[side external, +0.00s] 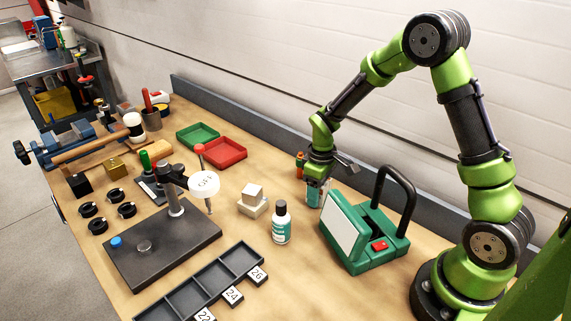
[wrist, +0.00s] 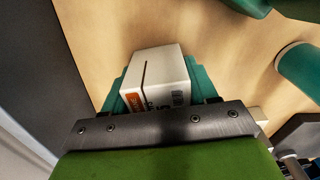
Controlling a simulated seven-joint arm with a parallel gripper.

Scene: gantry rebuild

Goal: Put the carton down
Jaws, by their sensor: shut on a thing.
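My gripper (side external: 316,184) is shut on the carton, low over the back of the bench between the orange-topped item and the green device. In the wrist view the white carton (wrist: 158,66) shows an orange patch and dark print. It sits between the teal fingers of my gripper (wrist: 156,84). In the side view the carton is mostly hidden by the fingers and wrist. I cannot tell whether its underside touches the wooden bench top (side external: 262,174).
A green device with a black handle (side external: 362,236) stands close to the right. A white bottle with a teal label (side external: 281,224) and stacked pale blocks (side external: 252,199) stand to the left. Red (side external: 224,151) and green (side external: 197,136) trays lie farther left. A grey ledge (side external: 262,130) runs behind.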

